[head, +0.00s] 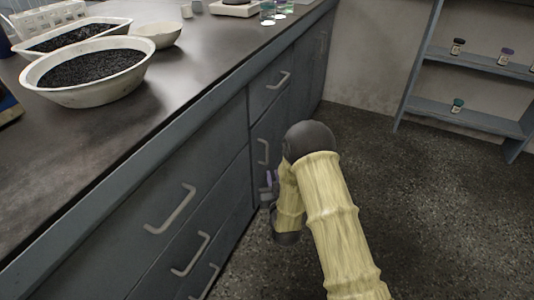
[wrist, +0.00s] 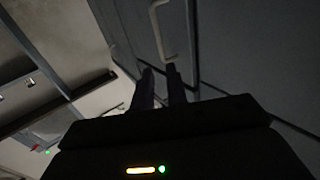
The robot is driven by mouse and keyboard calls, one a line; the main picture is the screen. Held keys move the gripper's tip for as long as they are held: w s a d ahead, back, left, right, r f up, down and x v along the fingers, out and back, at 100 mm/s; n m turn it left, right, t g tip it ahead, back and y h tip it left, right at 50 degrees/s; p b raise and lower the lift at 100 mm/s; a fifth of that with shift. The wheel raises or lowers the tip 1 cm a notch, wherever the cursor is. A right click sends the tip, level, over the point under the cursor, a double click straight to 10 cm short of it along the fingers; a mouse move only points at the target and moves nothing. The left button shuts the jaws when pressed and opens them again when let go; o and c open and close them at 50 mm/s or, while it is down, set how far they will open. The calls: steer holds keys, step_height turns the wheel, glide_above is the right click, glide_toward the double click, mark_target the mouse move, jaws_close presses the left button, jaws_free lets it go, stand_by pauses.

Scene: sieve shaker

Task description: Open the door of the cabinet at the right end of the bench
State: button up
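The grey bench front (head: 225,130) runs away from me toward its far right end. A dark panel at that end (head: 316,75) looks shut, with a faint handle (head: 323,42). Nearer, below a drawer, is a shut door with an upright bar handle (head: 263,151). My gripper (head: 268,185) is low beside this door, mostly hidden by my arm. In the wrist view my gripper (wrist: 160,72) has its two dark fingers apart with nothing between them. A pale bar handle (wrist: 161,30) on a dark front lies just beyond the fingertips; contact is unclear.
Drawers with bar handles (head: 170,209) fill the near front. A shelf with small jars (head: 480,62) stands at the right. The speckled floor (head: 400,190) is clear.

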mark_target(267, 152)
steer(key=b+x, duration=0.5)
steer(key=x, duration=0.7)
steer(key=shift+w+f, duration=0.1)
steer(key=shift+w, duration=0.25)
steer(key=shift+w+a, duration=0.15)
steer(key=shift+w, duration=0.25)
steer(key=shift+c, duration=0.2)
jaws_close()
steer(key=shift+s, duration=0.1)
